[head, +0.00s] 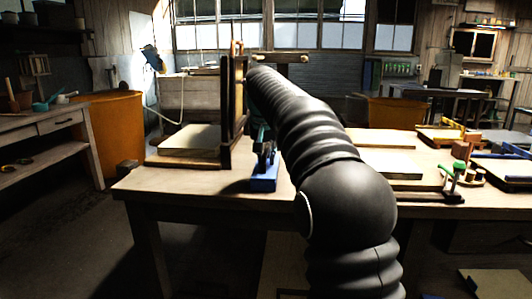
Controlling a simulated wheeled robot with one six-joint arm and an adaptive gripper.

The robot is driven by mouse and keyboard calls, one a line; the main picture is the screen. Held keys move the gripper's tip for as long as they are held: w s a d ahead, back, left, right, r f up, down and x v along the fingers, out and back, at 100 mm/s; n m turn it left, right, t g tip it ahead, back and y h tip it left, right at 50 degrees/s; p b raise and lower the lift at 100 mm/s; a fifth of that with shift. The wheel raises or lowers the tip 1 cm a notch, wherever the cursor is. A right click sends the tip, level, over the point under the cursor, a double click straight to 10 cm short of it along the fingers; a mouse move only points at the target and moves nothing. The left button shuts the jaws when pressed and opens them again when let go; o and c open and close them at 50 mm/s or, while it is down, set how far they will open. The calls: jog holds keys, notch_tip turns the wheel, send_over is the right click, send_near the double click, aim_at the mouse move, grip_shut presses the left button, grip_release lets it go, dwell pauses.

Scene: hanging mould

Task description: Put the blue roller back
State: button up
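A blue object (264,183) with a dark upright part stands on the workbench (210,187), just left of my arm. I cannot tell whether it is the blue roller or a holder for it. A wooden upright frame (229,110) stands behind and left of it on a wooden base. My black arm reaches forward over the bench, its far end close to the frame's right side. My gripper's fingers are hidden behind the arm, so I cannot see whether they hold anything.
A pale board (390,162) and a small green-topped clamp (460,168) lie on the bench right of my arm. Trays with blue and yellow parts sit at the far right. Orange bins (112,125) stand behind. The bench's front left corner is clear.

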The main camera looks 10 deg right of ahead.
jog(key=shift+o, duration=0.6)
jog(key=shift+r, duration=0.1)
